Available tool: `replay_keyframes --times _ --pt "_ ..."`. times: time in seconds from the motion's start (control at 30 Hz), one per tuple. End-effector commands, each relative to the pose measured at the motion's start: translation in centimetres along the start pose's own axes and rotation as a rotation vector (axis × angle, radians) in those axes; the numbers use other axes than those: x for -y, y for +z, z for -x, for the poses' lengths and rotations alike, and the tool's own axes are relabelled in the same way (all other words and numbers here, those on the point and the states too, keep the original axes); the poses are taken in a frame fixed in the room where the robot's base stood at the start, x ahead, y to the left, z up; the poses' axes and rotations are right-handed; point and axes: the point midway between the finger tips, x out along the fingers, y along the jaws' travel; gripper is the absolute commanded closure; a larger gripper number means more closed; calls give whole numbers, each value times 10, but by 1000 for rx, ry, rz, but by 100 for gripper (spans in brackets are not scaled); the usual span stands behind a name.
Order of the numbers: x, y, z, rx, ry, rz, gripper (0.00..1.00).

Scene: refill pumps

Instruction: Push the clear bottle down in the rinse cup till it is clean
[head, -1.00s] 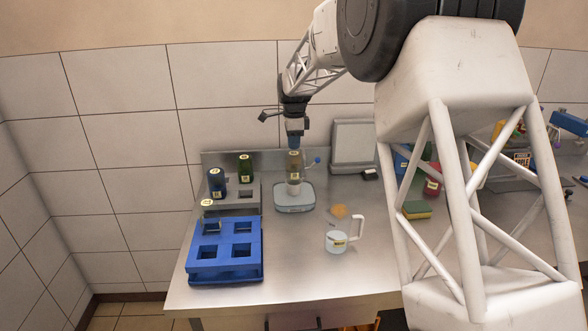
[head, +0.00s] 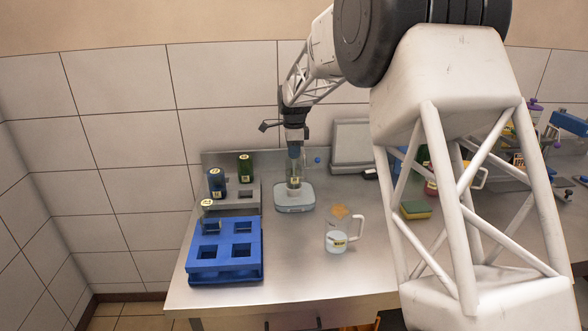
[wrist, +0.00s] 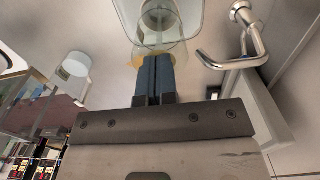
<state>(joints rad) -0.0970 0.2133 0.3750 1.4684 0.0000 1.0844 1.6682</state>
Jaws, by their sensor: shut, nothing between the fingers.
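The clear bottle (head: 293,173) stands upright, mouth and lower end hard to make out, in a pale rinse cup (head: 294,197) on a grey-white base. A small label shows low on the bottle. My gripper (head: 294,153) is shut with its blue fingers together, directly above the bottle and apparently at its top. In the wrist view the closed fingertips (wrist: 158,60) point at the clear glass (wrist: 160,45) just beyond them. Whether the tips touch the glass is hard to tell.
A clear jug (head: 337,242) stands front right. A sponge (head: 416,210) lies farther right. The front counter is mostly clear.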

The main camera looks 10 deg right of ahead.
Motion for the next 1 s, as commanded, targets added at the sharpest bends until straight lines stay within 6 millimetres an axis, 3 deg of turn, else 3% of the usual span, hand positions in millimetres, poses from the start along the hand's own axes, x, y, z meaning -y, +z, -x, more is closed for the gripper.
replay_keyframes --times 0.47,1.0 --pt "0 0 0 0 2 0 100" --pt "0 0 21 0 1 0 100"
